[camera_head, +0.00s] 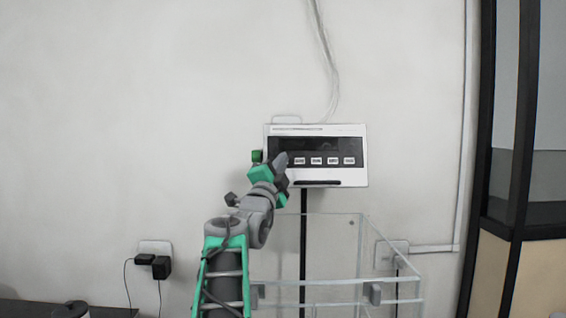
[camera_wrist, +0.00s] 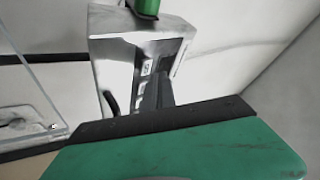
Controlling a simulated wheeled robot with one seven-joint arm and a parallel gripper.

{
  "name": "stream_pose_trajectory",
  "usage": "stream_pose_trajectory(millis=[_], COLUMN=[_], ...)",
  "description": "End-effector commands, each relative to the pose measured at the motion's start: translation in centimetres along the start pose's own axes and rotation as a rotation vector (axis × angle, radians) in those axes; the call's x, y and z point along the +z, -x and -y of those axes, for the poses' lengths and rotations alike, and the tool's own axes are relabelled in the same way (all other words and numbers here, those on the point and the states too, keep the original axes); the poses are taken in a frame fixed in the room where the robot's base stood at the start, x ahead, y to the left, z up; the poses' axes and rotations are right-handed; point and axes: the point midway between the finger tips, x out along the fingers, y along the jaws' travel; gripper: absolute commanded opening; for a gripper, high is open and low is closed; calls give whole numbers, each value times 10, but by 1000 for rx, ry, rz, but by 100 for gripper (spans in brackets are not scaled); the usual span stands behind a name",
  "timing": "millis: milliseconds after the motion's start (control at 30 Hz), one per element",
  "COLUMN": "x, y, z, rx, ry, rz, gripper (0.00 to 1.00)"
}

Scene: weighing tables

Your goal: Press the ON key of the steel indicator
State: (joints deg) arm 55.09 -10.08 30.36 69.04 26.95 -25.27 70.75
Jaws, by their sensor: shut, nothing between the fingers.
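The steel indicator (camera_head: 318,129) is a pale box with a dark front panel and a row of light keys, held on a black post. It also shows from the side in the wrist view (camera_wrist: 105,48). My gripper (camera_head: 281,160) is shut and empty, with its tip at the left end of the key row. The tip hides the left part of the panel, so I cannot tell whether it touches a key. In the wrist view my fingers (camera_wrist: 157,95) point at the indicator's face. The key labels are too small to read, and the ON key cannot be told apart.
A green knob (camera_head: 257,156) sits on the indicator's left side. A clear-walled box (camera_head: 335,284) stands below around the post. A cable (camera_head: 333,75) runs up the wall. A socket with black plugs (camera_head: 155,262) is at lower left. A dark-framed partition (camera_head: 518,120) is at right.

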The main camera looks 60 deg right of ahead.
Motion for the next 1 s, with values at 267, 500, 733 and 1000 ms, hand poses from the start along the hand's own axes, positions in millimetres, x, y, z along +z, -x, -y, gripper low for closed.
stream_pose_trajectory(millis=[267,500,733,1000], x=[0,0,0,4], y=[0,0,0,-5], z=[0,0,0,-5], rx=[0,0,0,0], ry=[0,0,0,0], rz=[0,0,0,-1], gripper=[0,0,0,0])
